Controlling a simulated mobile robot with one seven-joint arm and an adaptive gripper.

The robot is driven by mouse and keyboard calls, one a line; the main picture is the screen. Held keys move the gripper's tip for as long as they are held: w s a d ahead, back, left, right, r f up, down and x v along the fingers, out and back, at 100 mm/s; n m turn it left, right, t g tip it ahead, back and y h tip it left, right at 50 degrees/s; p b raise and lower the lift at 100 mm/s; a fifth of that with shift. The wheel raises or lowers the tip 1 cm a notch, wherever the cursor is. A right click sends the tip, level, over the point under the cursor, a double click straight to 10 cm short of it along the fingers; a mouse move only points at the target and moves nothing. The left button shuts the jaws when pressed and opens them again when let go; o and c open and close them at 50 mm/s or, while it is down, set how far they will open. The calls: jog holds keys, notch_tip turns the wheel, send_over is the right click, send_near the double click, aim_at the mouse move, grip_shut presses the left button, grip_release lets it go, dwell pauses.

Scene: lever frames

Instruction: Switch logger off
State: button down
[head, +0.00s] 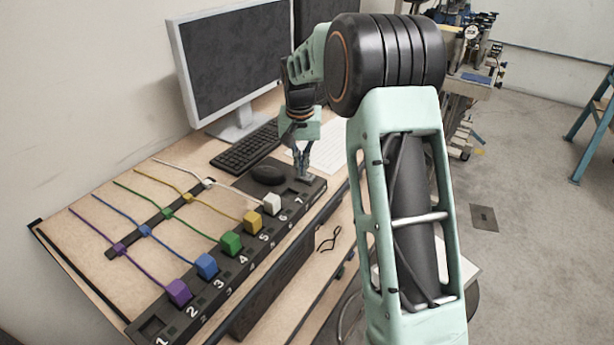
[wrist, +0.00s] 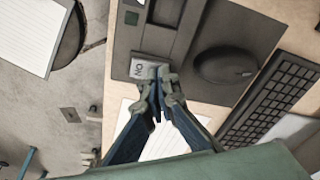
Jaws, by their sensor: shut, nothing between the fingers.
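A long dark strip (head: 245,263) with white numbers runs along the front edge of the desk. Purple (head: 178,292), blue (head: 206,265), green (head: 231,243), yellow (head: 252,222) and white (head: 271,204) plugs with cables stand in it. At its far end is a small grey switch piece (wrist: 144,68) with white lettering, seen in the wrist view; it seems to read ON upside down. My gripper (head: 301,173) is shut and empty, low over that end. In the wrist view its fingertips (wrist: 160,74) are beside the switch piece and partly cover it; contact is unclear. No logger label is legible.
A black mouse (head: 269,174) on a dark pad and a keyboard (head: 247,145) lie close to my gripper. A monitor (head: 232,65) stands behind. White paper (head: 325,157) lies to the right. A cable bar (head: 154,221) crosses the desk. The floor is open at right.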

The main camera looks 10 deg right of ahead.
jog(key=shift+r, duration=0.1)
jog(key=shift+r+p, duration=2.7)
jog(key=shift+r, duration=0.7)
